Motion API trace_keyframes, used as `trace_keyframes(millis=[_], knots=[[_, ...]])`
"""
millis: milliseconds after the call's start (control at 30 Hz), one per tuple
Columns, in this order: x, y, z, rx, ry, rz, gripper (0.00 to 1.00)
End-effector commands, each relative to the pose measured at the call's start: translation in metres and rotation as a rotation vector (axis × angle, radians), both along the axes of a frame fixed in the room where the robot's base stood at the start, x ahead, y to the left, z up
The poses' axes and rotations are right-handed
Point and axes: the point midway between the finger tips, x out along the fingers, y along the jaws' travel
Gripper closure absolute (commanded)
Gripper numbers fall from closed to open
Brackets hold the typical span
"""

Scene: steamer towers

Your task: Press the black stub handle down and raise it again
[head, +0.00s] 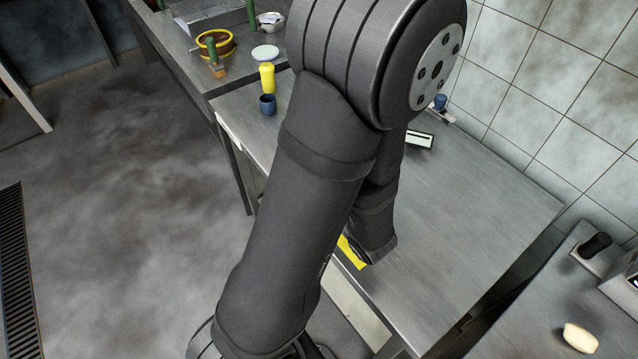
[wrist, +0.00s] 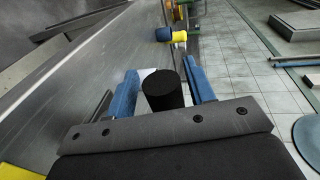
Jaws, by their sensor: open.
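In the wrist view, a short black stub handle (wrist: 163,90) stands between the two blue fingers of my gripper (wrist: 158,85). The fingers are open, one on each side, with a gap showing beside the stub. The lower end of the stub is hidden by the grey front edge of my gripper. In the head view, my arm blocks the middle of the picture and I cannot make out the fingers or this stub there.
A black knob (head: 596,244) sits on a grey block at the right, near a pale roll (head: 580,337).

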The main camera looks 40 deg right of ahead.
Motion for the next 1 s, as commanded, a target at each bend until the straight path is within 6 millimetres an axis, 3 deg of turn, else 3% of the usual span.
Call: trace_keyframes(millis=[267, 1000], knots=[[-0.021, 0.0, 0.004, -0.001, 0.0, -0.005, 0.51], [-0.118, 0.006, 0.024, -0.002, 0.0, -0.006, 0.51]])
